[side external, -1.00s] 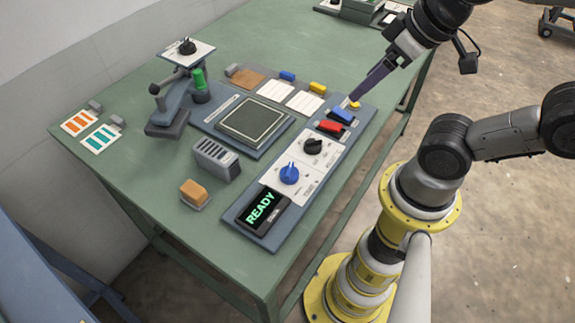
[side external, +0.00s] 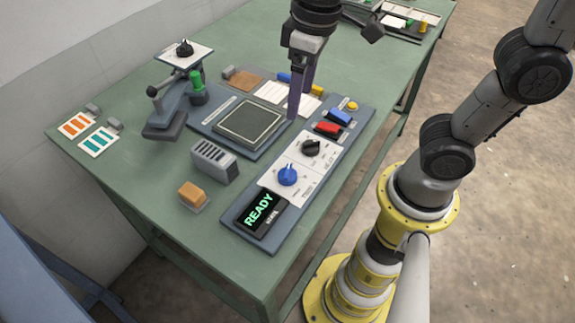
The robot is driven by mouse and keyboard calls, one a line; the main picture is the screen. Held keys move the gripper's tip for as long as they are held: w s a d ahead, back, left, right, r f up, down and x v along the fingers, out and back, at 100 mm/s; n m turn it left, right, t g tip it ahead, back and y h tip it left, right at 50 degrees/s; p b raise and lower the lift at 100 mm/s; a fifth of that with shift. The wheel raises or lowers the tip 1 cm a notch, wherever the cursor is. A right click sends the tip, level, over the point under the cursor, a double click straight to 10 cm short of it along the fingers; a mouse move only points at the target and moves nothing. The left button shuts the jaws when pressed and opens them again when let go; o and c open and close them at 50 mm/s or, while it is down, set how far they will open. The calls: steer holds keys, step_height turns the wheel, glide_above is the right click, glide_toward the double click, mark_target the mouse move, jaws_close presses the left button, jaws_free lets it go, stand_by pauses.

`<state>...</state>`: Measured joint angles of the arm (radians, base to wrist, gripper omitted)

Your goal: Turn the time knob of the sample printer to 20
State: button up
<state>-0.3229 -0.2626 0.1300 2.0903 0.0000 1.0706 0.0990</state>
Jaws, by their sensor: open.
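The control panel (side external: 252,208) of the sample printer lies along the near right edge of the green table. It carries a blue knob (side external: 288,175) and a black knob (side external: 310,148) on white dial plates. The dial lettering is too small to read surely, so I cannot tell the knobs' settings. A display (side external: 262,210) at the panel's near end reads READY in green. My gripper (side external: 294,112) points down with its dark fingers above the press plate's right side, behind the black knob. It is open and appears empty, apart from both knobs.
Blue (side external: 340,117) and red (side external: 327,129) switches and a yellow button (side external: 352,105) sit at the panel's far end. The press plate (side external: 249,122) lies left of the panel.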

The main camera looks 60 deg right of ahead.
mark_target(288, 171)
steer(key=shift+n+g, duration=0.7)
steer(key=a+f, duration=0.1)
steer(key=f, duration=0.4)
steer(key=a+f, duration=0.1)
steer(key=f, duration=0.5)
steer(key=a+f, duration=0.1)
steer(key=f, duration=0.4)
steer(key=shift+w+a+f, duration=0.15)
steer(key=shift+a+f, duration=0.2)
steer(key=shift+f, duration=0.05)
jaws_close()
